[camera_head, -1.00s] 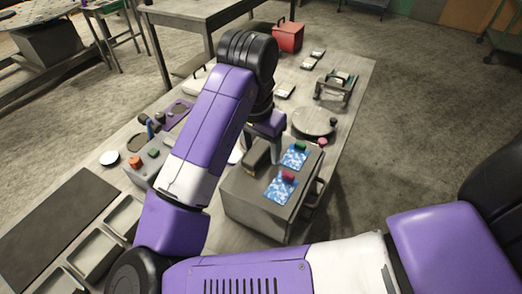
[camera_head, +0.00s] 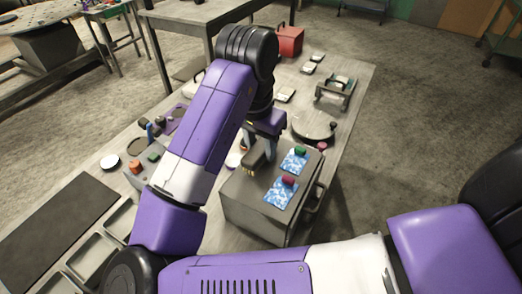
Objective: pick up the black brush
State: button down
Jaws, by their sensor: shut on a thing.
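The black brush (camera_head: 257,157) is in my gripper (camera_head: 266,148), over the left part of the top of a grey box (camera_head: 268,222). Pale bristles show at the brush's lower left end. My gripper points down and is shut on the brush; my own arm hides part of the view just left of it. I cannot tell for sure whether the bristles still touch the box top.
On the box top lie two blue-and-white patterned cloths (camera_head: 280,197) with a green and a red item on them. A round board (camera_head: 313,125) lies behind the box. A red container (camera_head: 289,40) stands at the far end. Bare floor is at right.

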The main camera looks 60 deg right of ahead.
aim_at(261, 146)
notch_tip(261, 146, up, 18)
jog(key=p, duration=0.1)
jog(key=shift+r, duration=0.25)
